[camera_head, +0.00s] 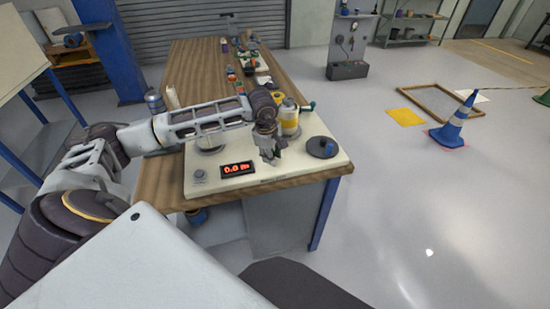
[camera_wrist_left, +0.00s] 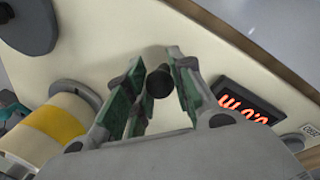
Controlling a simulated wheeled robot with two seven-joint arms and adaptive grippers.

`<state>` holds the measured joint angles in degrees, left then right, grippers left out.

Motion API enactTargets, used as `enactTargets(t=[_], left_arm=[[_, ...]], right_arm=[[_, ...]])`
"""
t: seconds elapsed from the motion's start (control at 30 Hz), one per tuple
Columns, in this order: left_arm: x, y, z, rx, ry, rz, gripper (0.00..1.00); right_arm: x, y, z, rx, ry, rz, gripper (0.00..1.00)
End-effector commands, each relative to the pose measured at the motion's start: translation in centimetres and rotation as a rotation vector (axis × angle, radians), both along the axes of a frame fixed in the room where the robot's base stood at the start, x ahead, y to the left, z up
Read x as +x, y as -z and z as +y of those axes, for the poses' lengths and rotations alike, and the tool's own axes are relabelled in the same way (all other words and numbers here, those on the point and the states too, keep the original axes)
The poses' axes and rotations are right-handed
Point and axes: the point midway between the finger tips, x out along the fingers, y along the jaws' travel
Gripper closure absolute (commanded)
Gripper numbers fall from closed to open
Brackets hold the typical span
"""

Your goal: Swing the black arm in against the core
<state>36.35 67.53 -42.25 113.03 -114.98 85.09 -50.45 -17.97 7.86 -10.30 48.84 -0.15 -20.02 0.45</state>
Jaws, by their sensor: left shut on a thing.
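My left gripper (camera_head: 268,156) is over the cream machine plate (camera_head: 215,186) on the wooden bench. In the left wrist view its green-padded fingers (camera_wrist_left: 152,92) are closed around a small dark round knob (camera_wrist_left: 159,81), which appears to belong to the black arm. The rest of that arm is hidden behind the gripper. A white roll with a yellow band (camera_head: 289,118) stands just behind the gripper; it also shows in the left wrist view (camera_wrist_left: 50,125). A black disc (camera_head: 322,147) lies right of the gripper, apart from it. I cannot tell for certain which part is the core. My right gripper is out of view.
A red-lit display (camera_head: 238,169) is on the plate's front, left of the gripper, with a small knob (camera_head: 198,175) beside it. The wooden bench (camera_head: 190,68) runs back with several small items. A blue cone (camera_head: 456,122) stands on the open floor at right.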

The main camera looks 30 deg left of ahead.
Motion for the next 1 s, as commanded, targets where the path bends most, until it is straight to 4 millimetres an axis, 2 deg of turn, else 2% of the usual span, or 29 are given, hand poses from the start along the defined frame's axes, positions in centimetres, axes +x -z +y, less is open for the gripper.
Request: enactTargets(t=[0.33, 0.9, 0.93, 1.0], left_arm=[[-0.6, 0.1, 0.9, 0.002, 0.145, 0.001, 1.00], [-0.8, 0.1, 1.1, 0.001, 0.179, 0.002, 1.00], [-0.8, 0.1, 1.1, 0.001, 0.179, 0.003, 0.74], [-0.8, 0.1, 1.1, 0.001, 0.179, 0.003, 0.65]], right_arm=[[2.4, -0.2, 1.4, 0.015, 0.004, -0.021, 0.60], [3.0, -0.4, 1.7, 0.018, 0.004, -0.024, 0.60], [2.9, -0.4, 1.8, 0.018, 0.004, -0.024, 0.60], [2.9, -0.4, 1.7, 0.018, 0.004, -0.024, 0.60]])
